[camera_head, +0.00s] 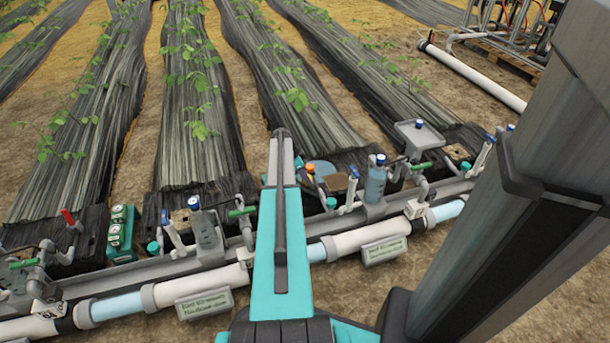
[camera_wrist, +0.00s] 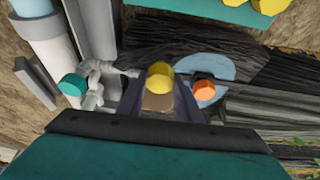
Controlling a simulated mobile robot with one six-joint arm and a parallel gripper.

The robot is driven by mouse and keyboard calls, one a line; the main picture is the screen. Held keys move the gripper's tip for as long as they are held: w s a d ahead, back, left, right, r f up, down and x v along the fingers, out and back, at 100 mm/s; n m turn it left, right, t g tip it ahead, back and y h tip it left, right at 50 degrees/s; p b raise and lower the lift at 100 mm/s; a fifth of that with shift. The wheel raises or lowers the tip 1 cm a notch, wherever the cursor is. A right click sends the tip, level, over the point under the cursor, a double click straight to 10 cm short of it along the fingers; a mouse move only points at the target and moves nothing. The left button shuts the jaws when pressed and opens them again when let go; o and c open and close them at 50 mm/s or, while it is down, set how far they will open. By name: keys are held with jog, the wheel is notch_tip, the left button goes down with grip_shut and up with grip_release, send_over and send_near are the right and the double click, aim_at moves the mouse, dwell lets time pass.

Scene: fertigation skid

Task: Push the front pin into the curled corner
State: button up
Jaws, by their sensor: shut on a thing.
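My gripper (camera_wrist: 161,88) is shut on a yellow-headed pin (camera_wrist: 159,74), seen from above in the wrist view. The pin's lower end is hidden, so I cannot tell whether it touches anything. A light-blue rounded patch (camera_wrist: 206,66) lies on the dark film just right of the gripper, with an orange round head (camera_wrist: 204,89) over it. In the head view the patch (camera_head: 322,167) and the orange head (camera_head: 310,168) show just right of my arm. My gripper is mostly hidden behind the arm there. I cannot make out a curled corner.
A teal-capped fitting (camera_wrist: 73,85) and grey pipework stand close left of the gripper. A teal plate with yellow round tops (camera_wrist: 238,3) is at the wrist view's top.

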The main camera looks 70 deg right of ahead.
jog(key=shift+f+b, duration=0.65)
jog(key=shift+f, duration=1.3)
jog(key=shift+f, duration=0.55)
jog(key=o, duration=1.1)
jog(key=shift+r, duration=0.1)
jog(key=shift+r+p, duration=2)
jog(key=shift+r, duration=1.9)
jog(key=shift+r, duration=0.1)
